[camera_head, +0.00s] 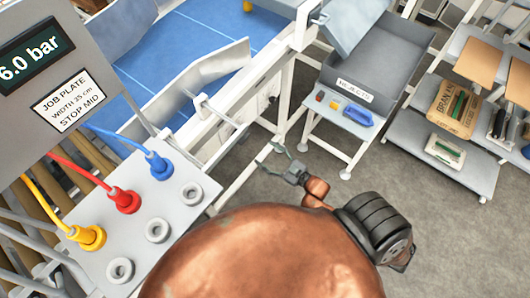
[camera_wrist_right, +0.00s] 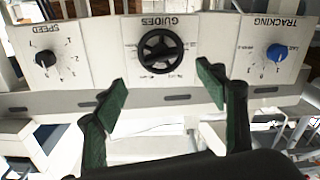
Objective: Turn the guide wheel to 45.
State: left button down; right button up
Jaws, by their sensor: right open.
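The guide wheel (camera_wrist_right: 160,50) is a black spoked handwheel on the white panel's middle section, marked GUIDES, in the right wrist view. Its lettering appears upside down, and the scale marks around it are too small to read. My right gripper (camera_wrist_right: 161,92) has green fingers spread apart and empty. They are just below the wheel in that view and do not appear to touch it. The right gripper also shows in the head view (camera_head: 281,158), small, beyond my copper-coloured arm. The wheel cannot be made out in the head view. My left gripper is not in view.
A black SPEED knob (camera_wrist_right: 45,58) and a blue TRACKING knob (camera_wrist_right: 277,53) flank the wheel. The job plate (camera_head: 69,100) reads width 35 cm, stop mid. Blue, red and yellow hoses plug into a panel (camera_head: 192,194) at left. A rejects table (camera_head: 318,108) stands beyond.

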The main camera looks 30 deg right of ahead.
jog(key=b, duration=0.4)
send_near(244, 138)
jog(key=w+f, duration=0.1)
jog(key=w, duration=0.1)
jog(key=shift+a+x, duration=0.15)
jog(key=shift+x, duration=1.9)
jog(key=shift+a+x, duration=0.15)
jog(key=shift+x, duration=1.95)
jog(key=shift+s+r, duration=0.15)
jog(key=shift+r, duration=0.05)
jog(key=shift+c, duration=0.4)
